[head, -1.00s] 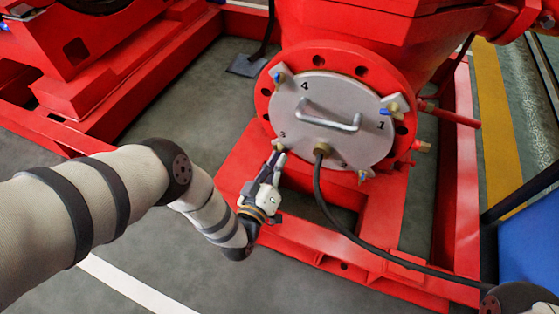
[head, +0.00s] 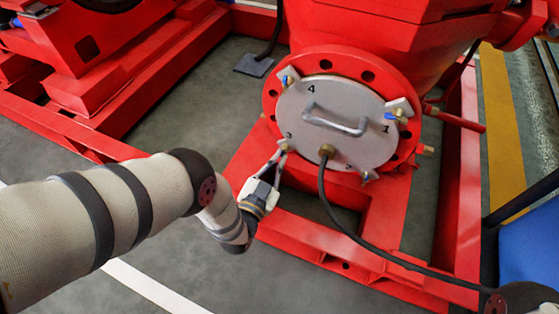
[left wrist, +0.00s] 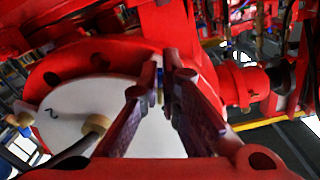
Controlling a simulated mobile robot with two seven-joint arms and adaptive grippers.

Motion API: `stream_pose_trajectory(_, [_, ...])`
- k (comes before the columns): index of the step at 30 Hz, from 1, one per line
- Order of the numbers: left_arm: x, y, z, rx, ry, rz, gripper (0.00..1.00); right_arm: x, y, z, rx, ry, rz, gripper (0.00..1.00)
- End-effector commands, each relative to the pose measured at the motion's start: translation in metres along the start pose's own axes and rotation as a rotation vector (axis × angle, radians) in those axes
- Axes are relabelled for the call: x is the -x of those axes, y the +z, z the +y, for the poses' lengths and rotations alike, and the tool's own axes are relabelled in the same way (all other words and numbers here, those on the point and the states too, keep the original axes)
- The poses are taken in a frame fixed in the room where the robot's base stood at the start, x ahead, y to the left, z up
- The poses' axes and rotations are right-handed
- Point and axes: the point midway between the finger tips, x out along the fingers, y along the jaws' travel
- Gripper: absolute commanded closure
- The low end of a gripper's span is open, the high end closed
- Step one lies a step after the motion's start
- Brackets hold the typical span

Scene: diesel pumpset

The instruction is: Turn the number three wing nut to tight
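The grey round cover plate (head: 335,150) carries the numbers 1 to 4, a bar handle and wing nuts near its edge. The number three wing nut (head: 285,147) is at the plate's lower left, mostly hidden by my fingers. My left gripper (head: 281,153) reaches it from below left. In the left wrist view my two fingers (left wrist: 161,75) close in on a small blue and brass piece of that nut (left wrist: 160,86), with only a narrow gap between the tips. The exact angle of its wings is hidden. My right gripper is out of view.
Other wing nuts sit at number four (head: 287,79), number one (head: 397,115) and number two (head: 367,177). A black cable (head: 324,190) runs from a brass fitting (head: 326,150) down to the right. Red frame beams (head: 330,255) lie below the plate.

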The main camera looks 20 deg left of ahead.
Motion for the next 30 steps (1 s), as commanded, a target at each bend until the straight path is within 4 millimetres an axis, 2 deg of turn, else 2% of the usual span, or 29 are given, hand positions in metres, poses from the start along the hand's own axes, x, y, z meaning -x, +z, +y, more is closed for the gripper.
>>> stream_pose_trajectory(30, [0.001,-0.008,-0.014,-0.919,-0.003,0.002,1.00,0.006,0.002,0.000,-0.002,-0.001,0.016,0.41])
